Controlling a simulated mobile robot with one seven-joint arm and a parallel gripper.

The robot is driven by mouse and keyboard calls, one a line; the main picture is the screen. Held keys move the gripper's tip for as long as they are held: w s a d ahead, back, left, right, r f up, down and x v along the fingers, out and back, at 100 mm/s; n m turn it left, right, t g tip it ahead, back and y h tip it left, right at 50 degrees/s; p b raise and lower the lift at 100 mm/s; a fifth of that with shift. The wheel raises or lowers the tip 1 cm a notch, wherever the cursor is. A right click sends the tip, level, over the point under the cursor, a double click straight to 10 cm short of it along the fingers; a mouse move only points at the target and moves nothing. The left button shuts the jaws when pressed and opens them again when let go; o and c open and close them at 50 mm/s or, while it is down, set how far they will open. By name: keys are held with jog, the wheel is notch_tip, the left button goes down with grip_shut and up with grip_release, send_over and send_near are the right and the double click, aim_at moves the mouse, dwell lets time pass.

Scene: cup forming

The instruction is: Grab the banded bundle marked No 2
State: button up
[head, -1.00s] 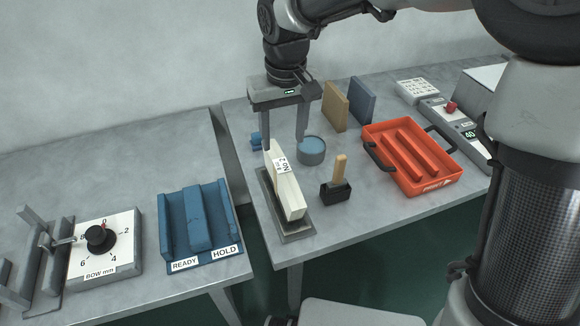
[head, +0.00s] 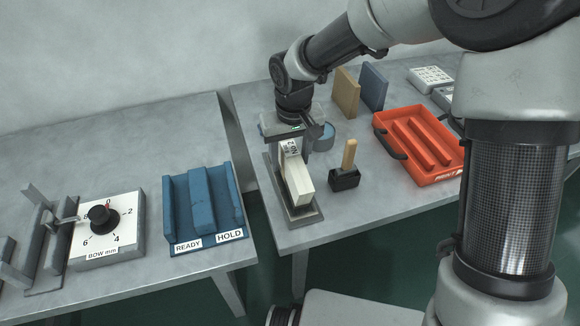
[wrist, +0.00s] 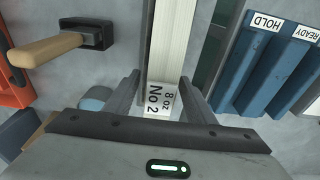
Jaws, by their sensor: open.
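The white bundle (head: 295,180) stands on edge in a grey holder (head: 306,219) on the right-hand table. Its paper band (wrist: 160,99) reads "8 oz No 2" in the wrist view. My gripper (head: 290,158) is low over the bundle's far end, by the band. In the wrist view my gripper (wrist: 160,92) is open, with one finger on each side of the banded end. I cannot tell whether either finger touches it. The bundle's far end is partly hidden by the gripper.
A wooden-handled brush (head: 346,170) stands close right of the bundle. A blue round pot (head: 325,136) is behind, and a red tray (head: 420,145) lies further right. A blue rack (head: 202,210) marked READY and HOLD is on the left table, across a gap.

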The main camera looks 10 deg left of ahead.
grip_shut()
jog(key=shift+r, duration=0.15)
